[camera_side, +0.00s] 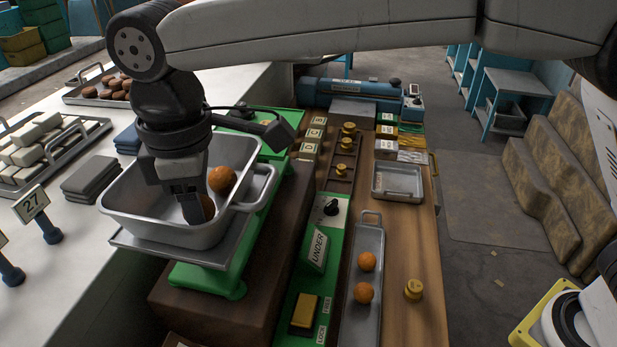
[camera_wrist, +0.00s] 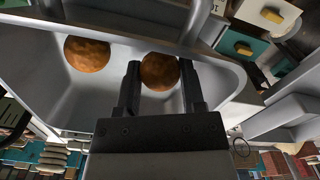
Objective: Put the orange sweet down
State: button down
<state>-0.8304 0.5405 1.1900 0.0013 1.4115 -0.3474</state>
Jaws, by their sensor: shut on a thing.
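My gripper (camera_wrist: 160,90) points down into the deep grey metal pan (camera_side: 150,229) on the green scale (camera_side: 205,282). It is shut on an orange sweet (camera_wrist: 160,72), which sits between the two fingers in the wrist view. In the side view this sweet (camera_side: 208,207) is partly hidden behind the fingers, low inside the pan. Whether it touches the pan floor I cannot tell. A second orange sweet (camera_side: 222,180) lies in the pan beside it, and it also shows in the wrist view (camera_wrist: 87,54), apart from the fingers.
A narrow grey tray (camera_side: 370,238) on the wooden bench holds two orange sweets (camera_side: 364,293). A green panel with an "UNDER" sign (camera_side: 318,250) stands between scale and tray. An empty square tray (camera_side: 397,183) is behind. Pan walls surround my gripper closely.

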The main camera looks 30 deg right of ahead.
jog(key=shift+f, duration=0.25)
jog(key=shift+f, duration=0.2)
jog(key=shift+c, duration=2.4)
grip_release()
jog(key=shift+r, duration=0.1)
notch_tip(320, 180, up, 12)
jog(key=shift+r, duration=0.1)
dwell(0.6)
